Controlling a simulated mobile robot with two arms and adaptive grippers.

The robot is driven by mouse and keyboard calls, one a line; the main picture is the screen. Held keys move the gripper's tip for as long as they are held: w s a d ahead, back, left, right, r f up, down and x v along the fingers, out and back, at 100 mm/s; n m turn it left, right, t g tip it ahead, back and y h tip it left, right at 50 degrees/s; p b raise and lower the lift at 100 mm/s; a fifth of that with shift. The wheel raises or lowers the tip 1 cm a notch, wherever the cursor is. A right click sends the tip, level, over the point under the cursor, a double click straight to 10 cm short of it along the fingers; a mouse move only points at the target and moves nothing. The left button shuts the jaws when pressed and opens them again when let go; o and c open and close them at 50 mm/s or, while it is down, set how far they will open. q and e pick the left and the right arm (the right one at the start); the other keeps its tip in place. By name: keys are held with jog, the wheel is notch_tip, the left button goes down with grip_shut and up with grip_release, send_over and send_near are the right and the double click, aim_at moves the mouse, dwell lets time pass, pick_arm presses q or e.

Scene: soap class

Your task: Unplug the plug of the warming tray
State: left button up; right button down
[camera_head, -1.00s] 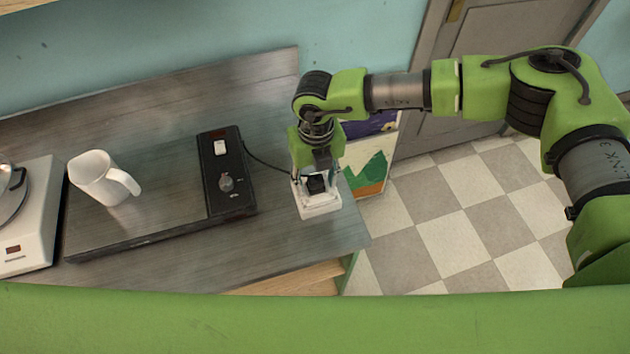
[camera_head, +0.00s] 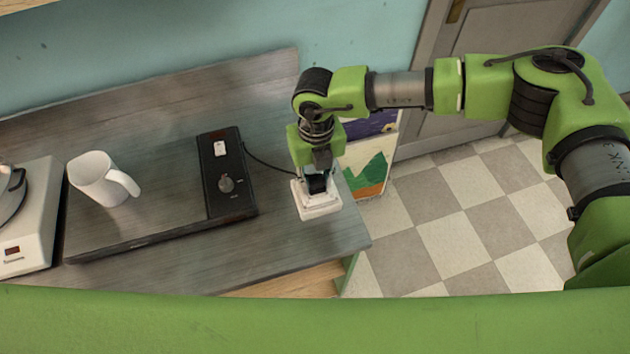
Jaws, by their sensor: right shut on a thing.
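The warming tray (camera_head: 140,225) is a flat dark slab on the counter, with a black control panel (camera_head: 226,175) at its right end. A thin black cord (camera_head: 268,165) runs from the panel to the right, toward a white socket box (camera_head: 320,206) near the counter's right end. My right gripper (camera_head: 317,183) points down over the socket box and is shut on the small black plug, which is largely hidden between the fingers. I cannot tell whether the plug still sits in the socket. My left gripper is not in view.
A white pitcher (camera_head: 92,176) stands on the tray's left part. A white appliance (camera_head: 28,225) with a pan stands at the far left. Children's-style pictures (camera_head: 368,170) stand beyond the counter's right edge. The counter in front of the tray is clear.

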aim_at(316, 178)
jog(key=shift+r+p, duration=0.75)
jog(key=shift+r, duration=1.95)
